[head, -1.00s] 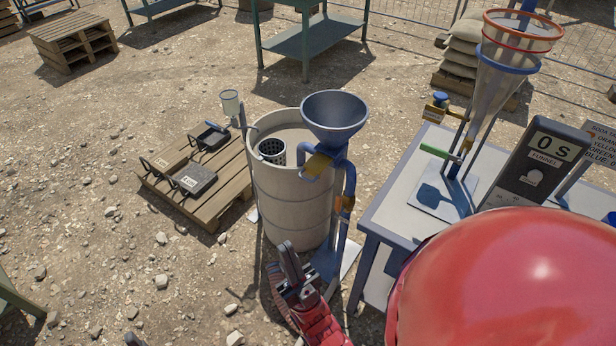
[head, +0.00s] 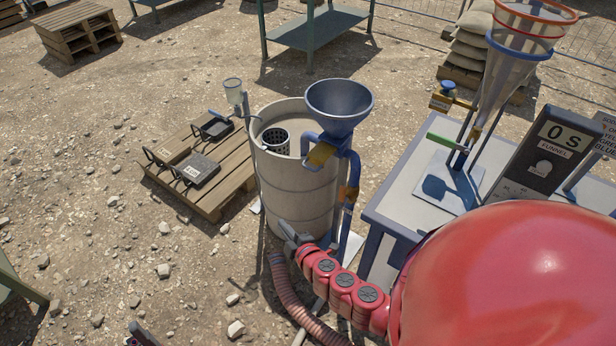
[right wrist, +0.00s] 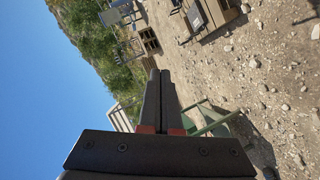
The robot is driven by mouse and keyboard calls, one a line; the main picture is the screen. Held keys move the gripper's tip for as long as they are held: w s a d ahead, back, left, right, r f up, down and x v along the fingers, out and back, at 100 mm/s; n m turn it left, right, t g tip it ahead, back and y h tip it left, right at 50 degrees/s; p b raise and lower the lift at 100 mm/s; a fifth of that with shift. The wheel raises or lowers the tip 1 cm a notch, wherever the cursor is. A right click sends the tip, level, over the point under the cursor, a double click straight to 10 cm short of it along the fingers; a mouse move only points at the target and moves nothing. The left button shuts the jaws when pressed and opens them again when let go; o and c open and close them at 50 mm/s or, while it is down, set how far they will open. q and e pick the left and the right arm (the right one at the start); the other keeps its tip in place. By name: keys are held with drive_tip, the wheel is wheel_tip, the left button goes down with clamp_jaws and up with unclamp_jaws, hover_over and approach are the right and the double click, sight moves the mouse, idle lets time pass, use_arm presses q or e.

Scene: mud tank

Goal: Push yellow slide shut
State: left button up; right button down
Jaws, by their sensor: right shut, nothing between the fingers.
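The yellow slide (head: 321,154) looks to be the small yellow plate at the outlet under the blue funnel (head: 339,106). The funnel is held on a blue stand beside the big grey tank (head: 292,185). I cannot tell how far the slide stands out. My right gripper (head: 288,231) is shut and empty, low in front of the tank, below the slide and apart from it. Its shut fingers (right wrist: 160,95) also show in the right wrist view, with no slide there. A small part of my left gripper (head: 141,333) shows at the bottom edge; its fingers are unclear.
An orange piece (head: 348,193) sits lower on the stand. The white table (head: 400,205) at the right carries a clear cone with a green handle (head: 447,141) and a timer (head: 545,145).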

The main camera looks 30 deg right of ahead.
drive_tip(key=d+r+h, duration=0.5)
drive_tip(key=d, duration=0.3)
drive_tip(key=shift+m+t+h, duration=0.3)
drive_tip(key=shift+m, duration=0.1)
drive_tip(key=shift+w+d+r, duration=0.1)
drive_tip(key=shift+w, duration=0.15)
drive_tip(key=s+d+x, duration=0.1)
drive_tip(key=d+x, duration=0.1)
drive_tip(key=x, duration=1)
drive_tip(key=shift+w+d+f, duration=0.3)
drive_tip(key=shift+d, duration=0.05)
